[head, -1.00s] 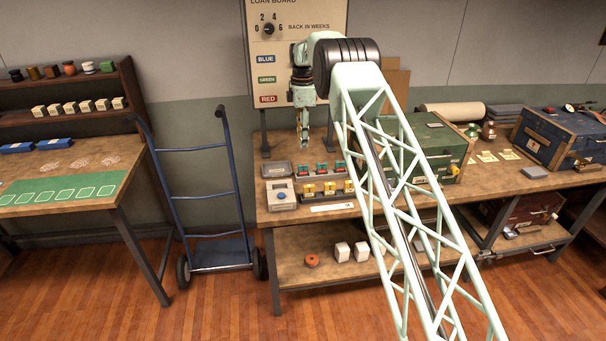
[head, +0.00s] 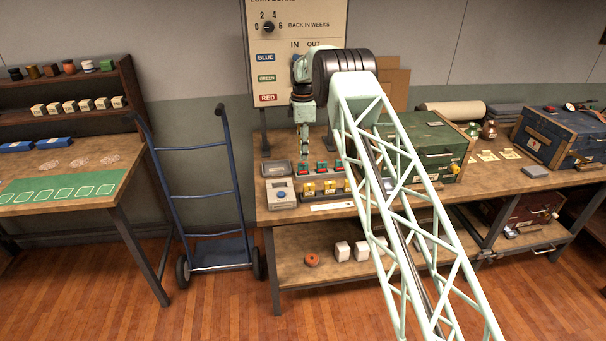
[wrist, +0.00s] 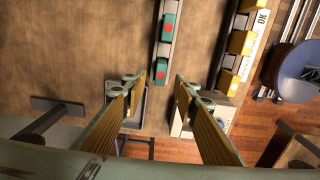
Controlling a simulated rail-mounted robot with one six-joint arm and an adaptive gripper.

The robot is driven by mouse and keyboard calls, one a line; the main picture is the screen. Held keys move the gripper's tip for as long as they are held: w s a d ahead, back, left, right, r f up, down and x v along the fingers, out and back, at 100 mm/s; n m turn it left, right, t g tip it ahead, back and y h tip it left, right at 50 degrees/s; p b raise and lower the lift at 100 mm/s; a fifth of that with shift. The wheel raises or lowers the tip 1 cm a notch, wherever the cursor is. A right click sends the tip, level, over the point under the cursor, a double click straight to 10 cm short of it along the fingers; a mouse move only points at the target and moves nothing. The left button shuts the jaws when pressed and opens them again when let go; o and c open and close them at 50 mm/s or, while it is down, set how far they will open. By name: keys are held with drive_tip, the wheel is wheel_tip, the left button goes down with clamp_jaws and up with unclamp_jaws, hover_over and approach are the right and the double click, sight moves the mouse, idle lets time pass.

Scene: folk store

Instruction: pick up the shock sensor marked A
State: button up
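Small green blocks with red tops stand in the back rack (wrist: 158,76) on the bench; one green block (wrist: 170,27) and another (wrist: 163,72) show in the wrist view. Yellow blocks (wrist: 240,42) stand in the front rack (wrist: 217,70). No letter A is readable on any block, so I cannot tell which is the shock sensor marked A. My gripper (head: 302,148) points down above the back-left of the bench. In the wrist view my gripper (wrist: 161,80) is open and empty, with the back rack's end seen between its fingertips, apparently below them.
A grey tray (head: 277,168) and a box with a blue dial (head: 281,194) sit left of the racks. The loan board (head: 275,50) stands behind. A green chest (head: 430,140) stands to the right, partly behind my arm. A blue hand truck (head: 208,196) stands left of the bench.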

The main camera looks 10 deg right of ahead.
sight(303, 163)
drive_tip(key=shift+f, duration=0.85)
drive_tip(key=shift+f+b, duration=0.45)
drive_tip(key=shift+f, duration=2.15)
drive_tip(key=shift+c, duration=0.6)
clamp_jaws()
